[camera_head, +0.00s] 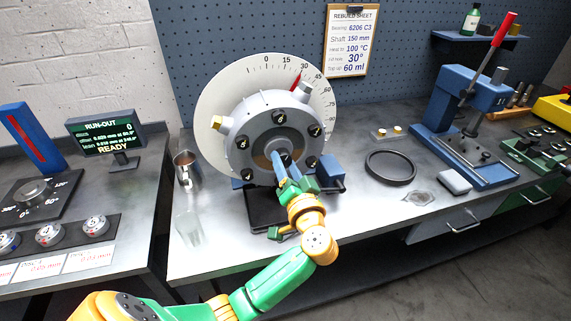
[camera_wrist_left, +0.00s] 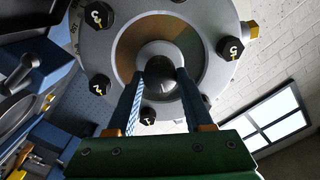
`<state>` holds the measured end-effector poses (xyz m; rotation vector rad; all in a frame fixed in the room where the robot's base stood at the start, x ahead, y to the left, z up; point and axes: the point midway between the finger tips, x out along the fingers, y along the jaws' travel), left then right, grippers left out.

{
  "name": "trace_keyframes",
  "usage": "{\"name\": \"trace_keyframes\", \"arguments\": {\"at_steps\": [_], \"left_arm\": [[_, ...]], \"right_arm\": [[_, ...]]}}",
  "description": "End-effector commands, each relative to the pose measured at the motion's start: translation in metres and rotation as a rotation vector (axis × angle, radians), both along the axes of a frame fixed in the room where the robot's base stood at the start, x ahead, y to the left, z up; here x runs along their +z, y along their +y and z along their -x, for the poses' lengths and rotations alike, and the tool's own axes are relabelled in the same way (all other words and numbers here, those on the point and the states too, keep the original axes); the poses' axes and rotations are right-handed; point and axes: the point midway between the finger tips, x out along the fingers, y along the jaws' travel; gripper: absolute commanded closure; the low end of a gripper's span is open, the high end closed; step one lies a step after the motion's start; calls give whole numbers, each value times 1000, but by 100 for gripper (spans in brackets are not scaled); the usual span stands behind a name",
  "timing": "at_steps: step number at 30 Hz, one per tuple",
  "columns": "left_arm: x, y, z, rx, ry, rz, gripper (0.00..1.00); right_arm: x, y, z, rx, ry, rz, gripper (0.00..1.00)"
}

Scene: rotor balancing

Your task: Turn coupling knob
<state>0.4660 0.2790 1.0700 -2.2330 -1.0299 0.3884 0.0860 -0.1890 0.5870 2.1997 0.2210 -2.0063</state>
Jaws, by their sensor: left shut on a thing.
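The grey coupling (camera_head: 255,112) stands upright before a white degree dial (camera_head: 212,95). Several black numbered bolts ring its face, and brass fittings sit on its rim. A red pointer (camera_head: 296,82) lies near the 30 mark. My left gripper (camera_head: 283,163) reaches the middle of the face from the front. In the left wrist view its two blue fingers (camera_wrist_left: 160,90) are shut on the dark round knob (camera_wrist_left: 160,75), one on each side. The coupling face (camera_wrist_left: 110,50) fills the top of that view. In the head view my gripper mostly hides the knob. My right gripper is not in view.
A metal cup (camera_head: 186,170) stands left of the coupling. A black ring (camera_head: 390,167) lies on the bench to the right, near a blue lever press (camera_head: 440,115). A run-out display (camera_head: 105,135) reading READY stands on the left bench. The bench front right of my arm is mostly clear.

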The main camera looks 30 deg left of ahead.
Motion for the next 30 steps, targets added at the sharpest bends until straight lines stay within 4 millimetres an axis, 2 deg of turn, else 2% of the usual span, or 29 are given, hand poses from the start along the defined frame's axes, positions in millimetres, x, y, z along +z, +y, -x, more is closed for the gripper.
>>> {"name": "trace_keyframes", "arguments": {"at_steps": [8,9,11,12,20,30], "left_arm": [[0,0,0,1,0,-1,100],[0,0,0,1,0,-1,38],[0,0,0,1,-1,0,22],[0,0,0,1,-1,0,19],[0,-1,1,0,-1,1,19],[-4,-48,40,-2,-1,3,19]], "right_arm": [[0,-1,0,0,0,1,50],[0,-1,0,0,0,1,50],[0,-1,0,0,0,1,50],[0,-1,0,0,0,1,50],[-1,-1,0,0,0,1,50],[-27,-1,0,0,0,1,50]]}}
